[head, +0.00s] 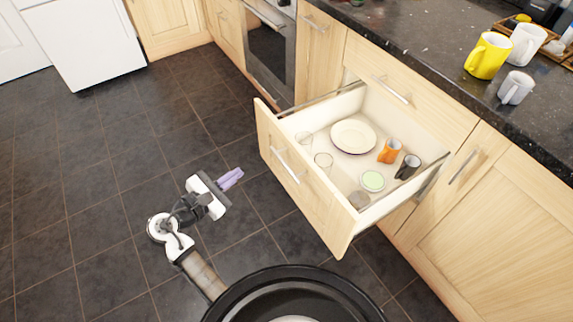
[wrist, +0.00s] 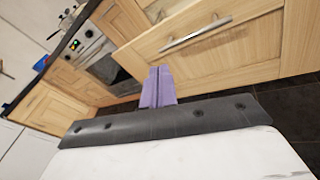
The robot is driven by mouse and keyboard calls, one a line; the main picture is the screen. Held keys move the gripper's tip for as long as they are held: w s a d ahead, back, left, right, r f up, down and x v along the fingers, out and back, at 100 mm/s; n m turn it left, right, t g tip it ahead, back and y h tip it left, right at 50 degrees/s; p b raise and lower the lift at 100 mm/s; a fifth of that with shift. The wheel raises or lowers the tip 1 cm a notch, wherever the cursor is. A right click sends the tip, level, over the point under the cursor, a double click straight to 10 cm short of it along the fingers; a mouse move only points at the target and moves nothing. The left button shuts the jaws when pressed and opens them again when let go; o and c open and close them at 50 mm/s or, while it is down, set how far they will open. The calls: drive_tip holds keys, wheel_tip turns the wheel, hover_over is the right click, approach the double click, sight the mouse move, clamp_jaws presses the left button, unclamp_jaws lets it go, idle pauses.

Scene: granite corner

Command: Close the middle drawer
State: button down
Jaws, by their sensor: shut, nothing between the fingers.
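The middle drawer (head: 300,190) is pulled out from the wooden cabinet in the head view. It holds a white plate (head: 353,136), an orange mug (head: 389,150), a dark cup (head: 408,167), a green-topped round item (head: 372,180) and several clear glasses. Its front has a metal bar handle (head: 285,164), also seen in the wrist view (wrist: 196,34). My gripper (head: 232,178) has purple fingers, shut and empty. In the head view it is left of the drawer front, apart from it. In the wrist view the fingers (wrist: 158,86) point toward the drawer front's left part.
The dark counter (head: 440,60) above carries a yellow mug (head: 488,56), a white mug (head: 526,46) and a smaller grey-white cup (head: 515,88). An oven (head: 268,45) sits left of the drawer. The tiled floor (head: 90,200) is clear at the left.

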drive_tip(key=s+d+f+g+h, duration=0.2)
drive_tip(key=s+d+g+h, duration=0.1)
drive_tip(key=s+d+h, duration=0.2)
drive_tip(key=p, duration=0.2)
approach(308, 169)
drive_tip(key=shift+n, duration=0.3)
drive_tip(key=x, duration=0.7)
drive_tip(key=shift+s, duration=0.1)
drive_tip(key=shift+r, duration=0.1)
drive_tip(key=shift+w+d+p, duration=0.2)
drive_tip(key=shift+d+p, duration=0.1)
drive_tip(key=b+x, duration=0.2)
drive_tip(key=x, duration=3.3)
drive_tip(key=shift+w, duration=0.5)
